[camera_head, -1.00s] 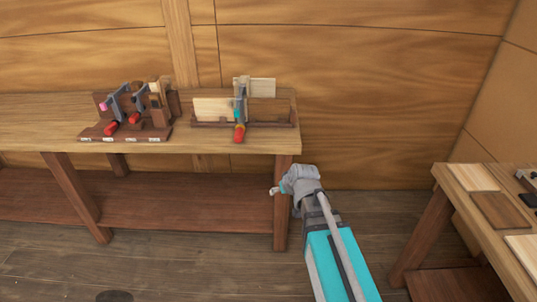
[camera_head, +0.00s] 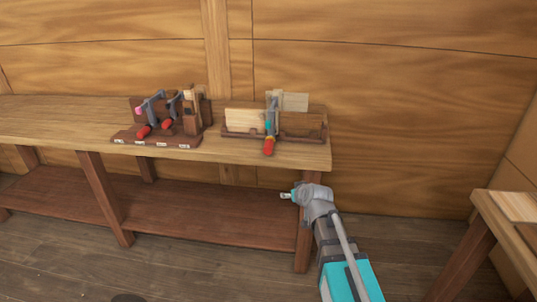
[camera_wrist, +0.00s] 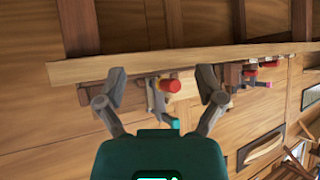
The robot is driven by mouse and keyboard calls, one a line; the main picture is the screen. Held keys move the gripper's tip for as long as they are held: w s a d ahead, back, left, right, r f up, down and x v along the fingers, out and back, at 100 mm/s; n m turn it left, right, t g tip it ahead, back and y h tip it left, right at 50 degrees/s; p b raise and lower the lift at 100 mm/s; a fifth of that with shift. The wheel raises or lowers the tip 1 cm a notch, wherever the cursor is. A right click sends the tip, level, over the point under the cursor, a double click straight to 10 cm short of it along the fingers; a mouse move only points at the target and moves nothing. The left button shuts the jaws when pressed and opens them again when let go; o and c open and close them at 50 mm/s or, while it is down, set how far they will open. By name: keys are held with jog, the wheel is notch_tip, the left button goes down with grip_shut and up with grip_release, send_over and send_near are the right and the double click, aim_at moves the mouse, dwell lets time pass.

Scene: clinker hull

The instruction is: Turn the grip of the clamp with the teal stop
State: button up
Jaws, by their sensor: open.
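The clamp with the teal stop (camera_head: 268,126) stands near the right end of the bench, at a pale board in a low wooden rack.
A wooden stand (camera_head: 155,140) to the left holds other clamps with red grips, one with a pink stop. The bench (camera_head: 60,122) has a lower shelf (camera_head: 200,208). Another table (camera_head: 510,215) is at the right. Floor between them is clear.

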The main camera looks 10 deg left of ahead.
aim_at(267, 154)
jog(key=w+a+f+m+t+h+b, duration=0.1)
jog(key=w+a+m+t+h+b, duration=0.6)
jog(key=a+t+b, duration=0.5)
jog(key=w+b, duration=0.1)
jog(key=b, duration=0.5)
jog(key=shift+w+a+m+t, duration=0.15)
jog(key=shift+m+t, duration=0.15)
jog(key=shift+w+r, duration=0.1)
jog(key=shift+p+x, duration=2.65)
jog(key=shift+x, duration=4.15)
jog(key=c, duration=1.1)
jog(key=shift+c, duration=0.2)
jog(key=shift+m, duration=0.4)
